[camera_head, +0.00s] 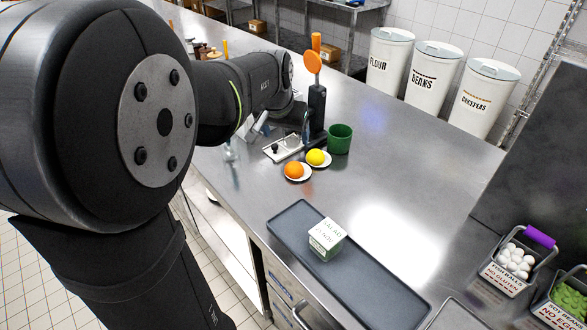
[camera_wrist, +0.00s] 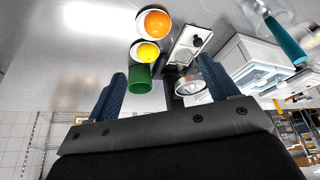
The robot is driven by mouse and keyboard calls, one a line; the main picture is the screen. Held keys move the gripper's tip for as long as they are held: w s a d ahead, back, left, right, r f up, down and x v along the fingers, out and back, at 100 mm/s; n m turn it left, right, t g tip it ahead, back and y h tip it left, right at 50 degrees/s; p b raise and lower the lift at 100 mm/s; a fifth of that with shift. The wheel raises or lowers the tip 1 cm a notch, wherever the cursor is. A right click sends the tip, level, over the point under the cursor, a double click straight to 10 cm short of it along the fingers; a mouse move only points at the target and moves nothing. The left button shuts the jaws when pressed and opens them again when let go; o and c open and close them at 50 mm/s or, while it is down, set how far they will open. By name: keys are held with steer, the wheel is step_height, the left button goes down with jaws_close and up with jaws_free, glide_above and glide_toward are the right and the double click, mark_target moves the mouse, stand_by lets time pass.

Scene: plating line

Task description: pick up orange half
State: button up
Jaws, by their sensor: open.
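The orange half (camera_head: 293,170) sits on a small white saucer (camera_head: 287,178) near the front edge of the steel counter. In the wrist view the orange half (camera_wrist: 154,23) is at the top, beyond the fingertips. A yellow lemon-like half (camera_head: 316,157) lies on a second white saucer right beside it, and also shows in the wrist view (camera_wrist: 147,53). My gripper (camera_wrist: 162,67) is open, its two dark blue fingers spread wide, with nothing held between them. In the head view my arm reaches over the counter, and the fingers are not clearly visible.
A green cup (camera_head: 340,138) stands just behind the yellow half. A tall black device with an orange top (camera_head: 317,100) and a white board (camera_head: 284,147) stand close by. A dark tray (camera_head: 368,281) holds a labelled box (camera_head: 326,239).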

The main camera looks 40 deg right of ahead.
glide_above(293, 166)
steer(key=a, duration=0.2)
steer(key=f, duration=0.7)
steer(key=s+f, duration=0.1)
steer(key=f, duration=0.3)
steer(key=shift+d+f, duration=0.1)
steer(key=shift+d, duration=0.05)
steer(key=shift+x, duration=2.7)
steer(key=shift+s, duration=0.2)
steer(key=c, duration=1.1)
